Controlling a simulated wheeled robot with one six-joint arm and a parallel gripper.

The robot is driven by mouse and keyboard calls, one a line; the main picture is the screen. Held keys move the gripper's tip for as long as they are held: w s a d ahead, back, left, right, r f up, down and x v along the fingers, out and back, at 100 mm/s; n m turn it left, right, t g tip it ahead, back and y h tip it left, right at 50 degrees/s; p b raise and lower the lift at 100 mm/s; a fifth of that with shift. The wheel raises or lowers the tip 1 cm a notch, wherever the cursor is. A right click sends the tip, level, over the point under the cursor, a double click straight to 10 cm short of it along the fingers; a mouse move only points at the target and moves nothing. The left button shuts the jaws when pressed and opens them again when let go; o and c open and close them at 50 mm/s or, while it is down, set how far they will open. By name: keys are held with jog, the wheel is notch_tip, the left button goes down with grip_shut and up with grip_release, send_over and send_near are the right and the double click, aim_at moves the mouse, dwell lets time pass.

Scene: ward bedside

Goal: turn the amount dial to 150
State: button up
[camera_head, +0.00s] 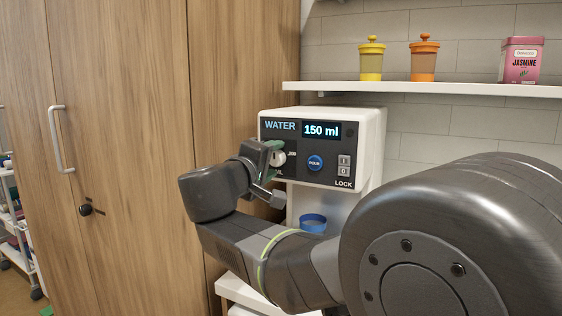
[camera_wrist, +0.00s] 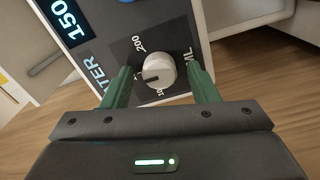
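The water dispenser (camera_head: 370,135) has a dark front panel, and its display (camera_head: 321,130) reads 150 ml. The amount dial (camera_wrist: 158,70) is a round pale knob with a dark pointer mark. In the wrist view the mark points left, between the printed 200 and 100. The dial also shows in the head view (camera_head: 278,158), partly hidden by my gripper. My gripper (camera_wrist: 160,70) has green fingers, one on each side of the dial, with a visible gap on both sides. It is open and holds nothing.
A blue POUR button (camera_head: 315,162) and a LOCK switch (camera_head: 344,164) sit right of the dial. A blue cup (camera_head: 313,223) stands below the panel. A shelf (camera_head: 430,88) with jars and a tin runs above. Wooden cabinet doors (camera_head: 120,130) stand at the left.

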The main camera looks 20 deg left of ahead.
jog(key=s+a, duration=0.1)
jog(key=s, duration=1.2)
jog(key=shift+s, duration=0.4)
jog(key=shift+w, duration=0.15)
jog(key=w, duration=0.9)
jog(key=w+d, duration=0.1)
jog(key=w, duration=0.3)
jog(key=shift+w, duration=0.3)
jog(key=shift+s, duration=0.15)
